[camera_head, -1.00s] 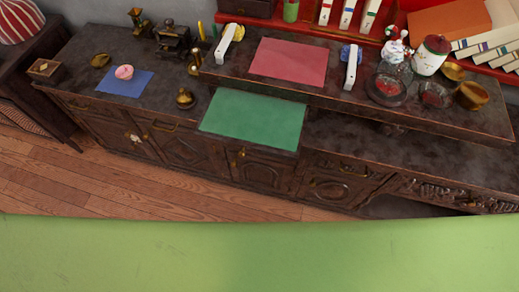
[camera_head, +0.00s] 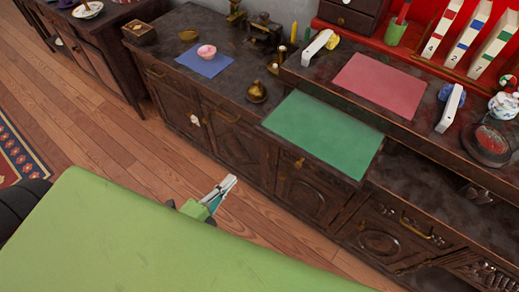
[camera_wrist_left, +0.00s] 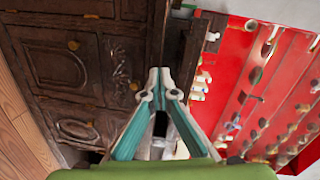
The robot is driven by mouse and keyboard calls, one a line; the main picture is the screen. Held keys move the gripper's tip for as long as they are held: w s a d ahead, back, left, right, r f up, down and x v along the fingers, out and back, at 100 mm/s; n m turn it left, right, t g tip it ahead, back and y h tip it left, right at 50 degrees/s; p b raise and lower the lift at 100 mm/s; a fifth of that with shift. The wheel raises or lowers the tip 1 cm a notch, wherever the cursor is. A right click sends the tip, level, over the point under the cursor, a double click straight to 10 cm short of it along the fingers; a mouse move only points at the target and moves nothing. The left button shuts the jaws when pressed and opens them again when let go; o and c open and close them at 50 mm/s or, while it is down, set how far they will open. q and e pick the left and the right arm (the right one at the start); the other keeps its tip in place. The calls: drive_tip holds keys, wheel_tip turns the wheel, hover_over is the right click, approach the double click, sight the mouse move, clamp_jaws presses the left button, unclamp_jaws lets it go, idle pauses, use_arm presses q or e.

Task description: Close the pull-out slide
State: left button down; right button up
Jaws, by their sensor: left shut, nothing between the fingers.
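The pull-out slide, with a green top (camera_head: 325,134), is out at the front of the dark wooden cabinet, below the raised shelf. My left gripper (camera_head: 231,181) is in front of the cabinet, left of and lower in the picture than the slide, and apart from it. In the left wrist view the left gripper's fingertips (camera_wrist_left: 160,74) meet with nothing between them. My right gripper is not in view.
A blue mat (camera_head: 211,66) with a pink-and-white bowl (camera_head: 207,51) lies on the cabinet top. A brass bell-like piece (camera_head: 256,91) stands left of the slide. A red mat (camera_head: 380,86) lies on the raised shelf. Wooden floor (camera_head: 110,140) is clear before the cabinet.

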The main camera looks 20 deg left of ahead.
use_arm(q)
wheel_tip(320, 180, up, 4)
drive_tip(key=m+t+h, duration=0.1)
drive_tip(key=m, duration=0.2)
drive_tip(key=b, duration=0.1)
approach(265, 136)
drive_tip(key=x, duration=0.7)
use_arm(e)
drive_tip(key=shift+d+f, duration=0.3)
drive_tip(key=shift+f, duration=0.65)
